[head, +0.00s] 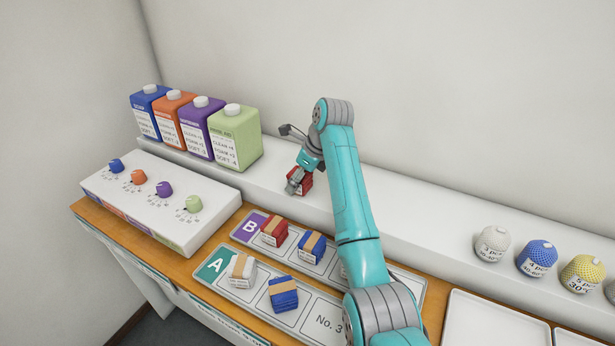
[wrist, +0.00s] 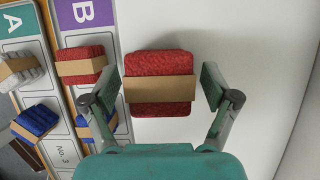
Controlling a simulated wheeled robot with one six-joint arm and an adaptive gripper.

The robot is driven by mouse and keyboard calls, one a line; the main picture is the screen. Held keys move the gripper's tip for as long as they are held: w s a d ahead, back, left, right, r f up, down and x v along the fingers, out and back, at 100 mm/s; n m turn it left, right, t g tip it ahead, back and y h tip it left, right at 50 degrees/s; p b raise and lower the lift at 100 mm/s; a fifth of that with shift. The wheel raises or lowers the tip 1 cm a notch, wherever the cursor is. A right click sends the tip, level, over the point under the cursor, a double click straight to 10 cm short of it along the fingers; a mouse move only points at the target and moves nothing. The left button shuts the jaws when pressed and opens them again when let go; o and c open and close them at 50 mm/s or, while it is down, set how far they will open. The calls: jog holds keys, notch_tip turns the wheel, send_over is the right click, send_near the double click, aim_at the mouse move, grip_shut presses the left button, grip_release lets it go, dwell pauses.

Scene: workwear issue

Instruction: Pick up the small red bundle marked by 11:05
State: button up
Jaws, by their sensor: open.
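A red folded bundle (wrist: 158,62) with a brown paper band lies on the white ledge, and its red side shows in the head view (head: 307,181), partly hidden by my gripper. My gripper (wrist: 160,84) is open above it, with one finger on each side of the bundle and nothing held. In the head view my gripper (head: 295,184) is over the ledge behind row B. A second red bundle (head: 274,231) with a brown band sits in row B; it also shows in the wrist view (wrist: 80,66). I can read no 11:05 mark on either bundle.
Blue bundles (head: 312,247) and a white bundle (head: 242,271) sit in trays A and B. Coloured cartons (head: 234,138) stand left on the ledge above a dial box (head: 150,198). Patterned balls (head: 537,257) are at the right. The ledge beside my gripper is clear.

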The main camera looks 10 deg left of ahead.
jog(key=shift+a+f, duration=0.1)
jog(key=shift+f, duration=0.1)
jog(key=c, duration=1.3)
jog(key=shift+o, duration=0.2)
